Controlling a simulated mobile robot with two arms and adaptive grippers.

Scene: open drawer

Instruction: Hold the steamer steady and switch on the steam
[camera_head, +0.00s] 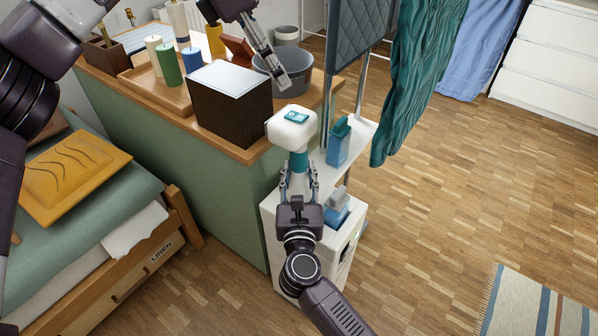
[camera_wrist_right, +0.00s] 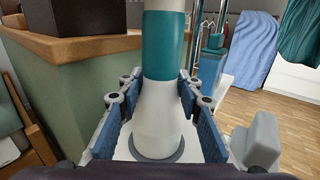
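The steamer has a white head with a teal panel on top (camera_head: 292,118), a teal band and a white flared neck. It stands upright on a white base cabinet (camera_head: 279,233). In the right wrist view its teal band (camera_wrist_right: 164,45) is above and its flared neck (camera_wrist_right: 157,120) is between my fingers. My right gripper (camera_head: 299,172) is below the teal band with a finger on each side of the neck. The fingers look apart, without a clear squeeze. My left gripper (camera_head: 284,80) hangs over a grey bucket, away from the steamer, seen side-on.
A dark box (camera_head: 231,110), a grey bucket (camera_head: 295,82) and candles (camera_head: 169,64) stand on the green counter left of the steamer. A blue bottle (camera_head: 338,143) stands on a white shelf behind. Teal cloth (camera_head: 420,70) hangs at right.

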